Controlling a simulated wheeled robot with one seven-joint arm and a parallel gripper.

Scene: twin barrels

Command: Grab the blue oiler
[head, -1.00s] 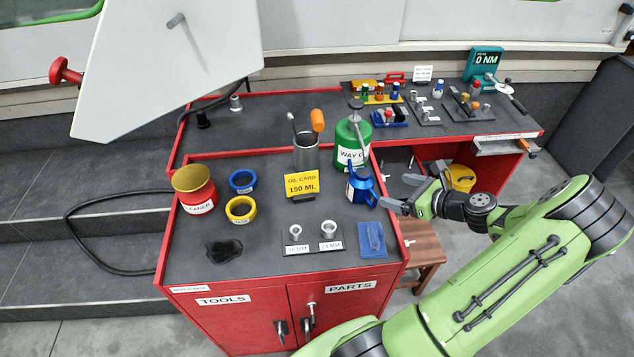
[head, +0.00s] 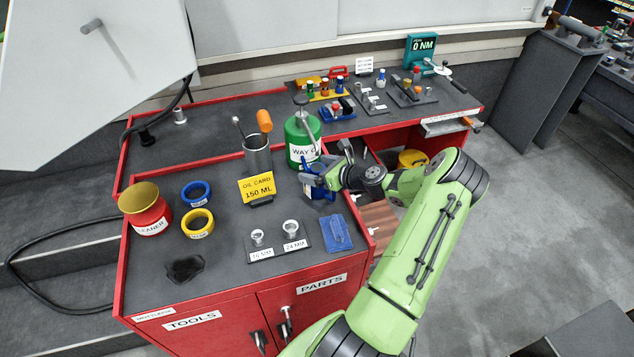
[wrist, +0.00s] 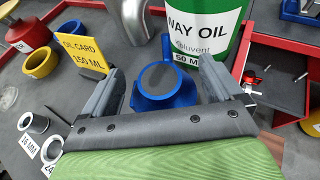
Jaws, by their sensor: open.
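The blue oiler (wrist: 165,85) stands upright on the dark cart top in the wrist view, between the two open fingers of my gripper (wrist: 165,90). Its round top and body show; its lower front is hidden behind the gripper's palm edge. In the head view the blue oiler (head: 318,190) is mostly covered by my gripper (head: 322,178), which reaches in from the right at the cart's right edge. The jaws are open, one finger on each side of the oiler. I cannot tell whether either finger touches it.
A green way oil can (head: 302,140) stands just behind the oiler. A yellow oil card (head: 257,187) and a metal cup (head: 257,155) are to its left. A blue pad (head: 336,233) and a socket tray (head: 275,240) lie in front.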

